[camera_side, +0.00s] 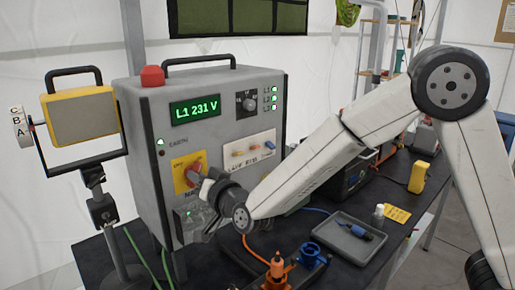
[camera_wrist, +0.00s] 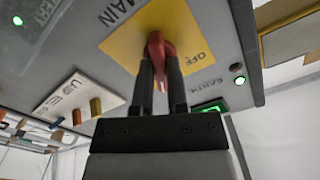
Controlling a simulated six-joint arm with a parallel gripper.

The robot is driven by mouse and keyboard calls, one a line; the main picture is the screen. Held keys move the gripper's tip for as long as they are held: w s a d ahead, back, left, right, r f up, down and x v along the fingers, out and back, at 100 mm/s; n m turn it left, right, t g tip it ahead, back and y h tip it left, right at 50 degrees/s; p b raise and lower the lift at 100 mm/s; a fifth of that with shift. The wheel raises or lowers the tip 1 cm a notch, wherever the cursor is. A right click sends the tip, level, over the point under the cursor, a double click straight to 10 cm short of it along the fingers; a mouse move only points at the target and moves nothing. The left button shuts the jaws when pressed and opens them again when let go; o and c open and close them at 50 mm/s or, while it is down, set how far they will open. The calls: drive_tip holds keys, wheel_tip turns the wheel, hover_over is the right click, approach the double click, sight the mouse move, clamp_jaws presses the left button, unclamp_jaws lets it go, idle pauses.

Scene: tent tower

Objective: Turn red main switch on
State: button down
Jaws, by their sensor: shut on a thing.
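The red main switch (camera_side: 194,172) sits on a yellow plate (camera_side: 180,184) on the front of the grey cabinet. My gripper (camera_side: 205,190) reaches it from the right and partly covers it in the side view. In the wrist view the red switch handle (camera_wrist: 155,42) is between the two dark fingers of my gripper (camera_wrist: 161,68), which are shut on it. The yellow plate (camera_wrist: 120,42) shows the word OFF beside the handle, with MAIN printed beyond the plate. The exact angle of the handle is hard to tell.
The grey cabinet (camera_side: 218,135) has a lit green display (camera_side: 195,109) reading L1 231 V and a green lamp by EARTH (camera_side: 160,142). A yellow-framed lamp (camera_side: 83,116) stands left. A grey tray (camera_side: 345,238) and orange and blue connectors (camera_side: 277,268) lie on the dark table.

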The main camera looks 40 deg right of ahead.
drive_tip(key=shift+m, duration=1.7)
drive_tip(key=c, duration=0.6)
unclamp_jaws()
drive_tip(key=shift+c, duration=0.2)
drive_tip(key=shift+s, duration=0.1)
drive_tip(key=s, duration=0.7)
drive_tip(key=shift+s, duration=0.3)
